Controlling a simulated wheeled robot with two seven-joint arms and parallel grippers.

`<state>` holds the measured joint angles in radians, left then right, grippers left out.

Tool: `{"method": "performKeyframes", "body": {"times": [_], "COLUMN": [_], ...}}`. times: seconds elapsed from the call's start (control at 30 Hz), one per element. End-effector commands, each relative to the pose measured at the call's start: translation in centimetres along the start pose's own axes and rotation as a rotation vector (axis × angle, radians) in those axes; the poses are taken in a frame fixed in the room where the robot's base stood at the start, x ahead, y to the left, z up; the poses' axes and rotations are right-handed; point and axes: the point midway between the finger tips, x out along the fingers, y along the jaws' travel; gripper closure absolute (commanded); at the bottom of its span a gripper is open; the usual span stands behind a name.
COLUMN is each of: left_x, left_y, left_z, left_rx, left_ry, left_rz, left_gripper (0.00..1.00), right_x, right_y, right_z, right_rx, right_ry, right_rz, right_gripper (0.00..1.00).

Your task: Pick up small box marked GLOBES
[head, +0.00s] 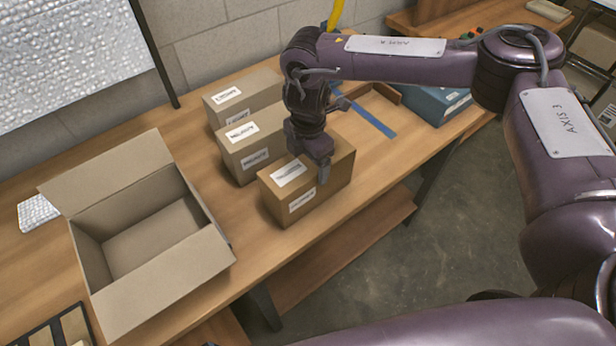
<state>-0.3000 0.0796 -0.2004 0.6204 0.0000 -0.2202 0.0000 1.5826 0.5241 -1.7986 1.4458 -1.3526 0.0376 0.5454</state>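Three small closed cardboard boxes with white labels stand on the wooden bench: a back box (217,109), a middle box (262,150) and a front box (276,203). The label print is too small to read, so I cannot tell which one is marked GLOBES. My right gripper (312,160) points down at the front box, its fingers at or just over the top. One finger shows near the box's right side; the other is not clear, so its opening and any contact cannot be told. My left gripper is not in view.
A large open, empty cardboard box (165,285) stands on the bench to the left, flaps spread. A blue box (428,104) and a blue strip (372,121) lie to the right. A dark divided tray (50,335) is at bottom left. The bench's front edge runs close to the front box.

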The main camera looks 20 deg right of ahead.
Motion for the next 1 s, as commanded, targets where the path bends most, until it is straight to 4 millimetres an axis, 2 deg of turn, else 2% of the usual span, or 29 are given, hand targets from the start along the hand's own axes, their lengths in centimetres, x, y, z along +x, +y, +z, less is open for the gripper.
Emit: {"method": "performKeyframes", "body": {"times": [0.07,0.4,0.77,1.0], "left_x": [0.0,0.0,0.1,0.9], "left_y": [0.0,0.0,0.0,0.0], "left_z": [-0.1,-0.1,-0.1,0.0], "left_rx": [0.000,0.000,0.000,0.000], "left_ry": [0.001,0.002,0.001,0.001], "left_rz": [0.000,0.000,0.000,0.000], "left_gripper": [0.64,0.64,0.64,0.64], "right_x": [0.0,-0.1,-0.6,-3.0], "right_y": [0.0,0.0,0.1,0.2], "right_z": [0.0,0.0,0.0,0.0], "right_rx": [0.000,0.000,0.000,-0.001], "right_ry": [0.000,0.000,0.001,0.000], "right_rz": [0.000,0.000,0.004,0.007], "right_gripper": [0.44,0.89,0.89,0.89]}}
